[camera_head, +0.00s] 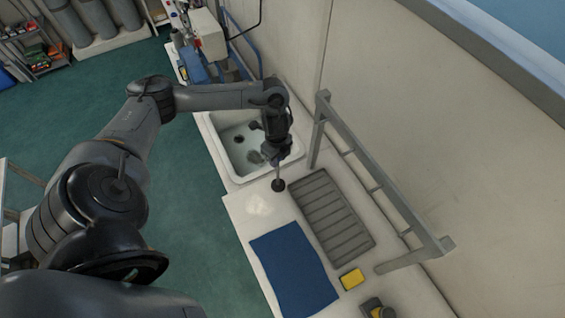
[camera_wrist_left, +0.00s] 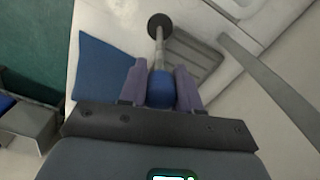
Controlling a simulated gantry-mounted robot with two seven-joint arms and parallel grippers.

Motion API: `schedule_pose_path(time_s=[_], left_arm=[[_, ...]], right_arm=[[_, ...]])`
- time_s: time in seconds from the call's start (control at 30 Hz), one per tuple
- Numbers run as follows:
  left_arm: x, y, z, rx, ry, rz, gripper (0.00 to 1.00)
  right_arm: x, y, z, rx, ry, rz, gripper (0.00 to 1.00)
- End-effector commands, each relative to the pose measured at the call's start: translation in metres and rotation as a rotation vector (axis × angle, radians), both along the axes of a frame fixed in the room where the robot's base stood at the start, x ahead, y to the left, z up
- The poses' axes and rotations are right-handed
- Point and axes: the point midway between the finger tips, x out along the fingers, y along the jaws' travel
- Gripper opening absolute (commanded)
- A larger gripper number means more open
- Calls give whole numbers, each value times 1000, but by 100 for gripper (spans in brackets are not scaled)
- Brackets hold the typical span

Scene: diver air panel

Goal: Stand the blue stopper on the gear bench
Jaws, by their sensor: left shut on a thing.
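My left gripper (camera_head: 276,155) is shut on the blue stopper, between the sink and the grey ribbed mat. In the left wrist view the stopper's blue end (camera_wrist_left: 162,88) sits between the purple fingers. A pale metal stem runs out from it to a round black end (camera_wrist_left: 160,22). In the head view the black end (camera_head: 278,185) hangs lowest, over the white bench top (camera_head: 258,206). I cannot tell whether it touches the surface. Which surface is the gear bench is not marked. My right gripper is not in view.
A sink (camera_head: 228,133) lies behind the gripper. A grey ribbed mat (camera_head: 330,215), a blue cloth (camera_head: 292,268), a yellow sponge (camera_head: 352,278) and a dark yellow-marked object (camera_head: 374,308) lie on the bench. A grey rail frame (camera_head: 375,170) stands along the wall side.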

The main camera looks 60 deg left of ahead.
Motion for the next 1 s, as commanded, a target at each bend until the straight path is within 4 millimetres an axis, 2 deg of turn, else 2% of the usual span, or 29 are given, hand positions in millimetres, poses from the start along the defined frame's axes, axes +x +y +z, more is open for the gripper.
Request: schedule_pose_path(time_s=[0.13,0.37,0.6,1.0], left_arm=[[-2,9,-2,1,-3,8,0],[-4,11,-12,-1,-2,9,0],[-4,11,-30,0,-2,9,0],[-4,10,-59,-1,-1,9,0]], right_arm=[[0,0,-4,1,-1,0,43],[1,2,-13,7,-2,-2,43],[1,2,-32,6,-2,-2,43],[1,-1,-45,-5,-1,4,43]])
